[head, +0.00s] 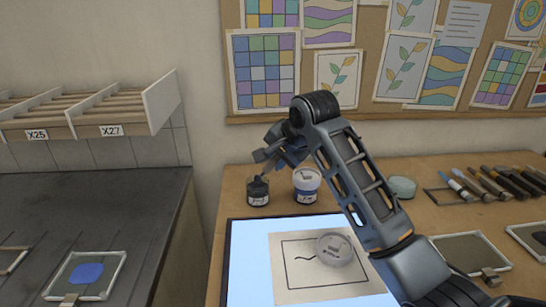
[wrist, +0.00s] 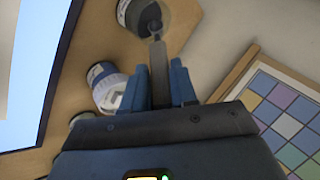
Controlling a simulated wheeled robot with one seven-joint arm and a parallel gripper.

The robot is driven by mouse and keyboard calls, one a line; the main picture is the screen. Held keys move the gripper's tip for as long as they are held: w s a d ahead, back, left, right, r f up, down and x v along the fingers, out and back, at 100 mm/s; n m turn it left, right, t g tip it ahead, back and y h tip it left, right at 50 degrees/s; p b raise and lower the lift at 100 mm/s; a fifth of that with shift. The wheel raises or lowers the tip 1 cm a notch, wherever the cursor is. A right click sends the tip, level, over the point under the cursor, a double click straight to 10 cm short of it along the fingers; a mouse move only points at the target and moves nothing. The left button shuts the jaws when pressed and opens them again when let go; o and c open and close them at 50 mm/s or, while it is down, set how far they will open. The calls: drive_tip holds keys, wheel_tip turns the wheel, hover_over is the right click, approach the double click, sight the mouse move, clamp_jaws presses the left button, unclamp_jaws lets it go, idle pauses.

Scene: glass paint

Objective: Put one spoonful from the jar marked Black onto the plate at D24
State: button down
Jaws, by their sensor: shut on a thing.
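My gripper (wrist: 161,88) is shut on a grey spoon (wrist: 158,65), whose handle stands between the blue fingers in the wrist view. The spoon's far end reaches the mouth of an open jar (wrist: 127,14) with dark contents; whether its bowl is in the paint is unclear. In the head view my gripper (head: 269,168) is just above a dark jar (head: 258,197) at the back left of the wooden table. Its label is too small to read. No plate marked D24 can be made out.
A round clear lid or disc (head: 334,250) lies on the drawing over the light panel (head: 245,270). A framed plate with blue paint (head: 105,262) lies on the dark counter. Racks marked X25 and X27 (head: 130,119) hang above.

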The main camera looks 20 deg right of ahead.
wheel_tip(320, 180, up, 6)
drive_tip(key=s+d+p, duration=0.1)
drive_tip(key=p, duration=0.1)
drive_tip(key=shift+r+p, duration=0.2)
drive_tip(key=shift+p, duration=0.1)
idle(0.5)
